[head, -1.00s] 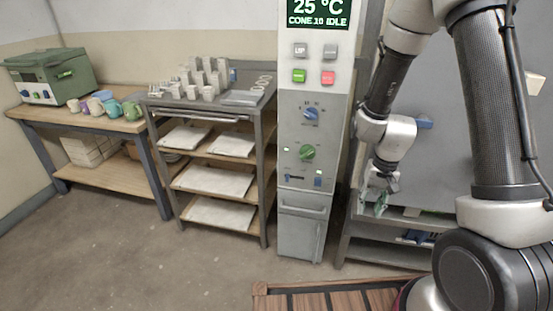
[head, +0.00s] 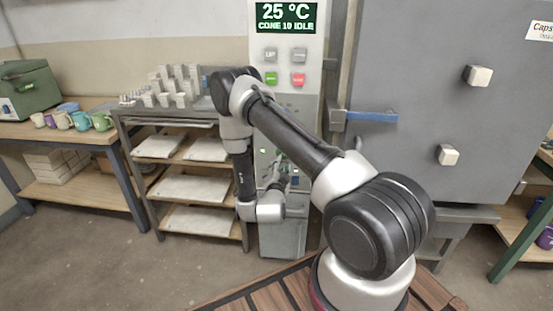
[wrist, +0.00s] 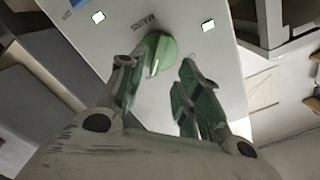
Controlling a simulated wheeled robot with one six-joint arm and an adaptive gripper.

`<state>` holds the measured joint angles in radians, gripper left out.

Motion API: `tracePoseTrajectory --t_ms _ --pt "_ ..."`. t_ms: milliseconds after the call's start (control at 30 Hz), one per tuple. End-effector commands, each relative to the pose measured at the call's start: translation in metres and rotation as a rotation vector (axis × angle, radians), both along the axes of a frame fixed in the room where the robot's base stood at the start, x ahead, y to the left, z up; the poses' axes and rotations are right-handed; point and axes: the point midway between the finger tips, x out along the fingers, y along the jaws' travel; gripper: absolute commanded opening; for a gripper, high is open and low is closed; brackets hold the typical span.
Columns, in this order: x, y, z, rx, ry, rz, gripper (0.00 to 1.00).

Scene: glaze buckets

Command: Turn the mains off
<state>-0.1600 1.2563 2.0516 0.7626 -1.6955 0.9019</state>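The green mains knob (wrist: 158,54) sits on the pale control panel (wrist: 120,35) in the wrist view, with the word MAINS printed beside it, upside down. A pale line runs along the knob's grip. My gripper (wrist: 158,84) is open and empty, with green-padded fingers on either side of the knob's near edge. I cannot tell whether they touch it. In the head view my gripper (head: 281,167) is at the lower part of the control column (head: 285,239), and my arm hides most of the knobs there.
Small lit squares flank the knob (wrist: 98,17), (wrist: 208,26). The display (head: 286,17) reads 25 °C, CONE 10 IDLE. A shelf rack (head: 190,187) stands left of the column, and the grey kiln door (head: 430,100) with a blue handle (head: 371,116) stands right.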

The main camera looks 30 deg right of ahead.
Motion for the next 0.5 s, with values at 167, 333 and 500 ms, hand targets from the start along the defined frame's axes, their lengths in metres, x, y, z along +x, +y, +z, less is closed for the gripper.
tracePoseTrajectory --t_ms 167,333,500 --pt "0.023 -0.017 0.001 0.002 -0.002 -0.004 0.34" --pt "0.046 -0.032 0.000 0.002 -0.001 -0.002 0.34" --pt "0.058 -0.040 0.000 0.002 0.002 0.000 0.34"
